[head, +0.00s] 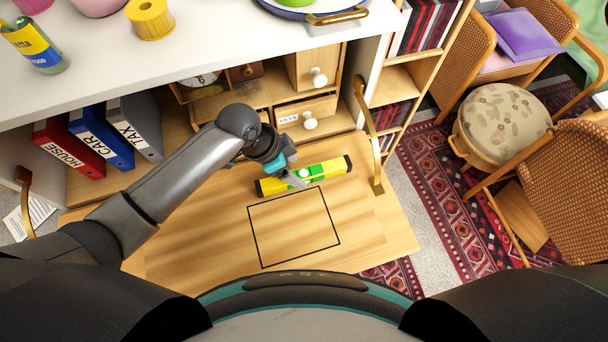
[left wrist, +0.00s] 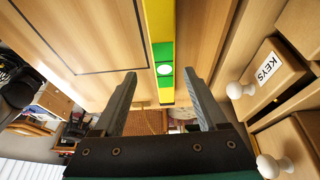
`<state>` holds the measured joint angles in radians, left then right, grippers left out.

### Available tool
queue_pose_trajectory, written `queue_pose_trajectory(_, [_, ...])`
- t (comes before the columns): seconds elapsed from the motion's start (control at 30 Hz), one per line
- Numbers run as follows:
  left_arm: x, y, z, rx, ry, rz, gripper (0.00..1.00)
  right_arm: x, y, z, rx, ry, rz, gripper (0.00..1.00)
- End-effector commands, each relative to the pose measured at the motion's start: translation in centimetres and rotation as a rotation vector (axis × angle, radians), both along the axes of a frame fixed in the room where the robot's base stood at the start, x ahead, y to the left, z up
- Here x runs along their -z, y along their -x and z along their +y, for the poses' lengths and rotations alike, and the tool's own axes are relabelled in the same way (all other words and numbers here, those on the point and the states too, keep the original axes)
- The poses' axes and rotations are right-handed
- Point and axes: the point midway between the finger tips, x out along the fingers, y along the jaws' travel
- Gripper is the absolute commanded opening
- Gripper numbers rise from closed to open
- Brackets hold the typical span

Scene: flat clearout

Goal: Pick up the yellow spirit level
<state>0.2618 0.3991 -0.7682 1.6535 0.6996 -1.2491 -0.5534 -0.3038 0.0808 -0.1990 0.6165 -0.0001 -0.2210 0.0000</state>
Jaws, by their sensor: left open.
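The yellow spirit level (head: 330,169) has a green middle section and black ends. It lies on the wooden fold-down board (head: 190,245), just behind a black square outline. My left gripper (head: 300,182) is over the level's middle and hides part of it. In the left wrist view the level (left wrist: 162,50) runs between the two open fingers of my left gripper (left wrist: 160,88), with a gap on each side. I cannot tell from these views how high the fingertips are above the board. My right gripper is not in view.
Drawers, one labelled KEYS (head: 305,112), stand behind the level. Red, blue and grey binders (head: 100,135) are at left. A brass stay (head: 370,140) borders the board at right. The white shelf top (head: 210,45) overhangs behind. The outlined square (head: 294,228) is empty.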

Motion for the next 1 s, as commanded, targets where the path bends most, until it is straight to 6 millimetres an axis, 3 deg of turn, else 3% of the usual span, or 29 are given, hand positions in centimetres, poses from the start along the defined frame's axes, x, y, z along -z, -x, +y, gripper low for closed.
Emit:
queue_pose_trajectory(0.47, [4.5,-1.1,-2.0,0.000,0.000,0.000,0.75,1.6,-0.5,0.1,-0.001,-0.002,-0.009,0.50])
queue_pose_trajectory(0.77, [4.7,-1.1,-2.2,0.000,-0.001,-0.002,0.75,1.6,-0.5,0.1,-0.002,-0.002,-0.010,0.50])
queue_pose_trajectory(1.0, [4.7,-1.1,-2.1,0.000,0.000,-0.001,0.49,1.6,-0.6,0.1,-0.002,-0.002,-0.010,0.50])
